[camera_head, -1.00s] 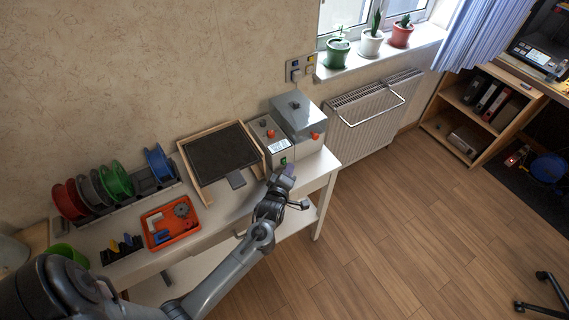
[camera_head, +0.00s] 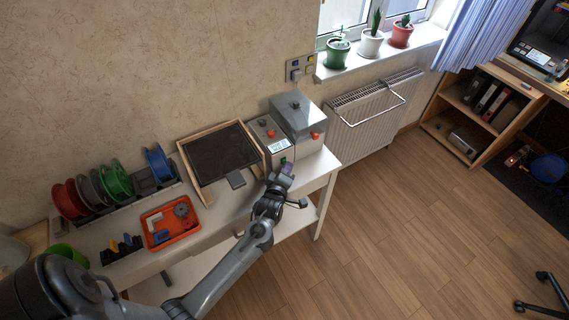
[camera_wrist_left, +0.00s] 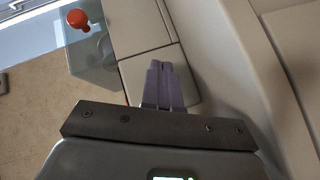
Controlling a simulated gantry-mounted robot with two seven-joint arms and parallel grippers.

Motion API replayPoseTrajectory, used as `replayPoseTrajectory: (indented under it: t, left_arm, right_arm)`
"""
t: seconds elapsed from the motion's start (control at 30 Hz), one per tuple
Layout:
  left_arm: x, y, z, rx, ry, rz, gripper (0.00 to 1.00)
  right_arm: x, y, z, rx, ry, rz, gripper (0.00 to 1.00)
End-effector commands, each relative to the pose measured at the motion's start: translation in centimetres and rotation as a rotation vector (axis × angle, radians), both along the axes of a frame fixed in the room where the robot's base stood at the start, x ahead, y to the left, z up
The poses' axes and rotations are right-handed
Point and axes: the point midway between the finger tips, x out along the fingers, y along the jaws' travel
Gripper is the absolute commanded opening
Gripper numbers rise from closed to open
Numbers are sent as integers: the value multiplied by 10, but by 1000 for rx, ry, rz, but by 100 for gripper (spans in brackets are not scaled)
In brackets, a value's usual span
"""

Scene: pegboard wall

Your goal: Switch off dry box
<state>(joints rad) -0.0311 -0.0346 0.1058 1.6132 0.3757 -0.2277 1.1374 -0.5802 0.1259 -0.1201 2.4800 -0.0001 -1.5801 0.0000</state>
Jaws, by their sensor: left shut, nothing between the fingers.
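The dry box (camera_head: 297,117) is a grey unit with a clear-looking lid, a small display (camera_head: 279,145) and red knobs. It stands at the right end of the white table. My left gripper (camera_head: 287,169) is at the front of the unit, low and close to its front face. In the left wrist view its purple fingers (camera_wrist_left: 164,86) are together with nothing between them, over a pale panel edge. A red-orange knob (camera_wrist_left: 78,19) shows at the upper left there. Whether the fingertips touch the unit, I cannot tell. The switch is hard to make out behind the gripper. My right gripper is not seen.
A framed dark plate (camera_head: 221,153) lies left of the unit. An orange tray (camera_head: 170,222) and several filament spools (camera_head: 116,181) are farther left. A radiator (camera_head: 375,112) stands to the right.

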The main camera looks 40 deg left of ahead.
Motion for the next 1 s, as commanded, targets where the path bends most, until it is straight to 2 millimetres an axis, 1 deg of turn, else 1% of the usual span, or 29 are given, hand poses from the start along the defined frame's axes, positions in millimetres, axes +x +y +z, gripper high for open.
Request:
replayPoseTrajectory:
  t: [0.4,0.7,1.0]
  left_arm:
    - [1,5,-2,0,0,1,0]
    - [1,5,-2,0,0,1,0]
    - [-1,-4,3,0,0,0,0]
  right_arm:
    - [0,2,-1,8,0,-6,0]
    - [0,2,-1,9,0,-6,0]
    - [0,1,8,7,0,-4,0]
